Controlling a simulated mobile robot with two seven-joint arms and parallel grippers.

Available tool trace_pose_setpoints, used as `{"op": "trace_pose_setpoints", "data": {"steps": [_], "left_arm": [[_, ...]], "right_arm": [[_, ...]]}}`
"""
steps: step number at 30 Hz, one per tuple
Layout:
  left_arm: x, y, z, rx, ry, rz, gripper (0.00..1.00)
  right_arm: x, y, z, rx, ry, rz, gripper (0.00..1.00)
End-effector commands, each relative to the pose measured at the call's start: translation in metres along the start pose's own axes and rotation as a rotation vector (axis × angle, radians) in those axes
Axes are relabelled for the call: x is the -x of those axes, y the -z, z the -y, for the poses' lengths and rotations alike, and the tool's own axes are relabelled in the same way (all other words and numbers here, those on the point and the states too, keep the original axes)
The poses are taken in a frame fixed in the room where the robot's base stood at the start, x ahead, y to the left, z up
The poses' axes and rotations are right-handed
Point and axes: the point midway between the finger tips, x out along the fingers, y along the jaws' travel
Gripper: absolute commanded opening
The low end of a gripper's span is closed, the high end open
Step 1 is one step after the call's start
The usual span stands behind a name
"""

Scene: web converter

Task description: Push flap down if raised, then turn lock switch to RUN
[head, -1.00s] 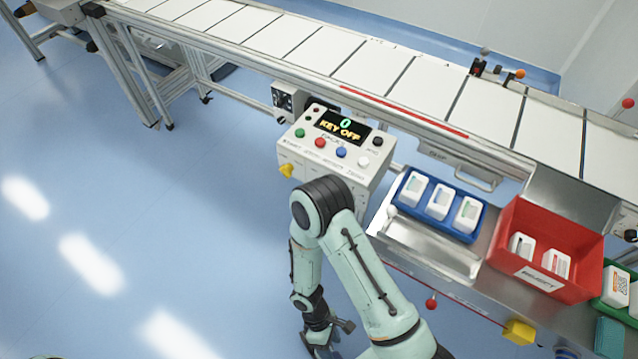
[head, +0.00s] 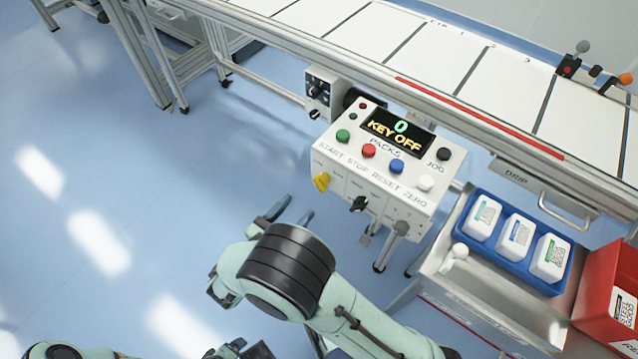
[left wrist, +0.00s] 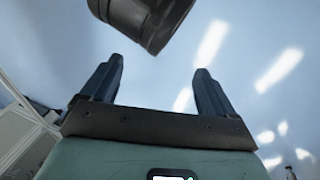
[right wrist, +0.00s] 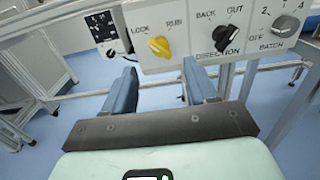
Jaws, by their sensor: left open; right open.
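The lock switch is a yellow knob (head: 321,181) on the lower front of the white control box (head: 400,180). In the right wrist view, the yellow knob (right wrist: 160,46) sits between LOCK on the left and RUN on the right; its handle seems turned toward LOCK. The display (head: 398,131) reads "0 KEY OFF". My right gripper (right wrist: 160,66) is open and empty, just below and in front of the knob, apart from it. My left gripper (left wrist: 159,65) is open and empty over the floor. I cannot make out a raised flap over the knob.
A black direction knob (right wrist: 224,40) and a grey batch knob (right wrist: 286,26) lie right of the lock switch. A smaller dial box (head: 326,90) stands behind left. The conveyor (head: 400,50) runs behind. A blue tray (head: 480,205) and red bin (head: 605,290) are at right. Floor at left is clear.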

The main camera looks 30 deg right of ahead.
Motion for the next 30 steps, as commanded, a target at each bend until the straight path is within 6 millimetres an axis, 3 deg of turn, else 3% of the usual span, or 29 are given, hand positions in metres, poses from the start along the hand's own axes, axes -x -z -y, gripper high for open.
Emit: {"op": "trace_pose_setpoints", "data": {"steps": [6, 12, 18, 26, 30], "left_arm": [[-0.011, 0.012, 0.004, 0.003, 0.003, -0.035, 0.88], [-0.017, 0.021, 0.006, 0.005, 0.005, -0.063, 0.88], [-0.018, 0.026, 0.007, 0.005, 0.005, -0.075, 0.88], [-0.018, 0.026, 0.007, 0.005, 0.005, -0.076, 0.88], [-0.018, 0.026, 0.006, 0.005, 0.005, -0.076, 0.88]], "right_arm": [[-0.049, 0.003, 0.001, 0.002, 0.005, -0.002, 0.57], [-0.080, 0.002, 0.001, 0.001, 0.003, -0.003, 0.57], [-0.092, 0.002, 0.001, 0.002, 0.000, -0.003, 0.57], [-0.093, 0.001, 0.001, 0.002, 0.000, -0.003, 0.57], [-0.093, 0.002, 0.001, 0.002, 0.001, -0.003, 0.15]]}}
